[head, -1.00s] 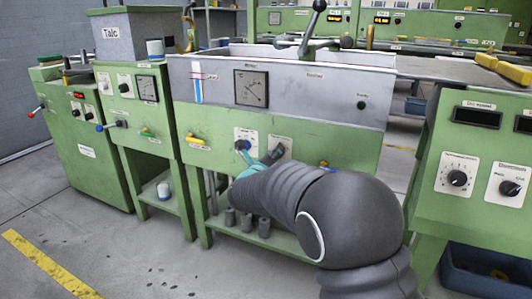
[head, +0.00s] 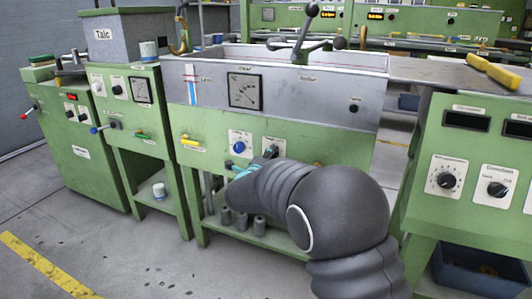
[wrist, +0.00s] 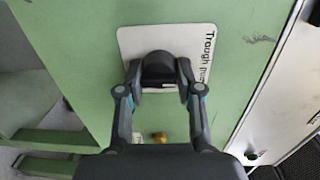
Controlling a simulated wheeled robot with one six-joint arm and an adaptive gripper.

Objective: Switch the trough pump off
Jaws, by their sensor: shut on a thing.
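The trough pump knob (wrist: 157,66) is dark and rounded and sits on a white plate (wrist: 205,95) whose label is partly readable as "Trough pu…" in the wrist view. My gripper (wrist: 158,78) is shut on this knob, one finger on each side. In the head view the dark knob (head: 271,152) shows on the right-hand plate of the green trough front. My arm hides most of the gripper there, and the knob's exact setting is hard to read.
A blue knob (head: 239,147) on its own white plate is close to the left. A yellow handle (head: 190,142) sits farther left on the same front. A green cabinet with a black dial (head: 446,180) stands at the right.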

